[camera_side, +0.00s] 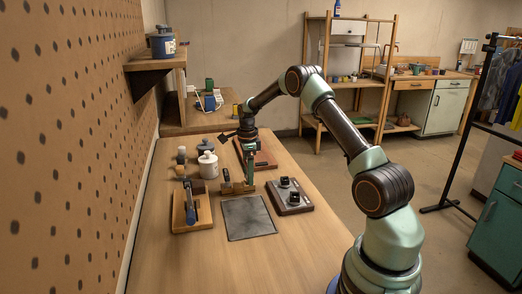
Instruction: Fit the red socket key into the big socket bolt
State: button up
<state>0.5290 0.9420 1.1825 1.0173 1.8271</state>
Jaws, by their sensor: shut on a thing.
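My gripper (247,136) points down over the middle of the bench and is shut on a slim, upright, dark greenish piece (250,172). No clear red shows on it, so I cannot tell for sure that it is the red socket key. Its lower end is beside a small brown wooden holder (236,187); whether they touch is unclear. A dark brown plate (300,208) to the right carries two black bolt-like heads, one at the back (285,181) and one nearer (294,197). Which is the big socket bolt is too small to tell. The held piece is apart from both.
A dark grey mat (247,218) lies in front of the holder. A wooden block with a blue-handled tool (191,208) stands at left. A white jug (208,166) and small bottles (181,155) stand behind it. A reddish-brown board (265,160) lies behind. The front bench is clear.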

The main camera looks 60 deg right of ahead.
notch_tip(320, 180, up, 17)
jog(key=s+f+m, duration=0.2)
jog(key=s+f, duration=0.2)
jog(key=s, duration=0.5)
jog(key=s+f+m, duration=0.2)
jog(key=s+f, duration=0.2)
jog(key=s, duration=0.4)
jog(key=shift+s+a+f, duration=0.35)
jog(key=shift+f, duration=0.05)
jog(key=shift+f, duration=2.9)
jog(key=shift+f, duration=1.4)
jog(key=o, duration=1.2)
jog(key=shift+o, duration=0.2)
notch_tip(320, 180, up, 12)
